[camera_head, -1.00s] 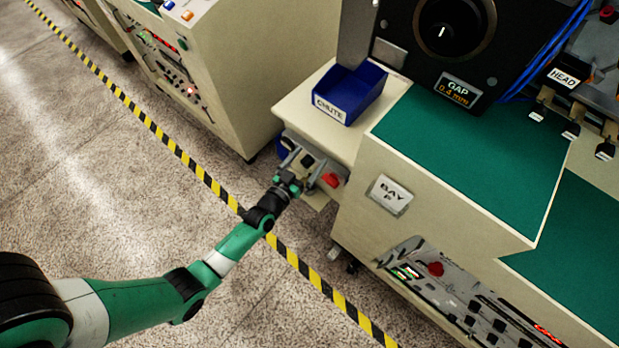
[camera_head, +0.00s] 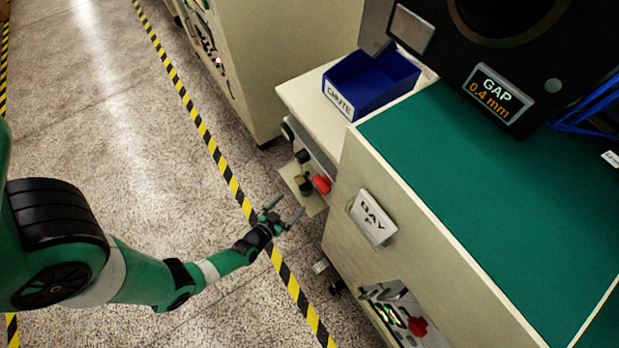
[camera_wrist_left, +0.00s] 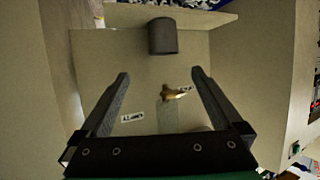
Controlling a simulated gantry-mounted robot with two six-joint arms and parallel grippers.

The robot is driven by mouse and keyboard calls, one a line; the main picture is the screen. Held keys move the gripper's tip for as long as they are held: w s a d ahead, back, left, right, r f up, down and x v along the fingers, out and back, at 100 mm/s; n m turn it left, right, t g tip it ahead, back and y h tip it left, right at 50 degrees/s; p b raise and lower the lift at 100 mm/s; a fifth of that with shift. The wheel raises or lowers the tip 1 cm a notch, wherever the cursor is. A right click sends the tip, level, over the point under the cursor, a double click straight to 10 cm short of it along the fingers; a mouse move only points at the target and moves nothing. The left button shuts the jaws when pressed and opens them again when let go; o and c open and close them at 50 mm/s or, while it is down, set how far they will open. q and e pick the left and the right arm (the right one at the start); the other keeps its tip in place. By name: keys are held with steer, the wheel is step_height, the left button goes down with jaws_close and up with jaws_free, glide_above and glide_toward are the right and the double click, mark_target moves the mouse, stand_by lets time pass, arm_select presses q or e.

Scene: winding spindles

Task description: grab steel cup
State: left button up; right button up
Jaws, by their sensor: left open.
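My left gripper (camera_head: 286,207) is open and empty, with its two fingers spread apart. It is in front of the small cream ledge below the chute-side cabinet top. In the left wrist view, a dark grey cylinder (camera_wrist_left: 162,37), which looks like the steel cup, is at the far edge of a cream surface, beyond and between the fingertips (camera_wrist_left: 160,74). The fingers do not touch it. A small brass-coloured piece (camera_wrist_left: 175,94) lies between the fingers in that view. In the head view a small dark cylindrical thing (camera_head: 304,184) is on the ledge; I cannot tell if it is the cup.
A red knob (camera_head: 321,184) is close beside the ledge. A blue bin marked CHUTE (camera_head: 345,103) is on the cabinet top. The BAY cabinet (camera_head: 345,225) stands to the right of my gripper. Open floor with a yellow-black stripe (camera_head: 232,183) is at left.

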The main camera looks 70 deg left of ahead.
mark_target(309, 182)
arm_select(q)
steer(key=b+x, duration=0.2)
steer(key=x, duration=0.1)
steer(key=b+x, duration=0.2)
steer(key=x, duration=0.1)
steer(key=b+x, duration=0.2)
steer(key=x, duration=0.2)
steer(key=shift+s+a+f, duration=0.2)
steer(key=shift+a+f, duration=0.05)
steer(key=shift+a, duration=0.1)
steer(key=shift+w+a+b, duration=0.15)
steer(key=shift+w+b, duration=0.05)
steer(key=shift+b, duration=0.1)
steer(key=shift+r, duration=0.1)
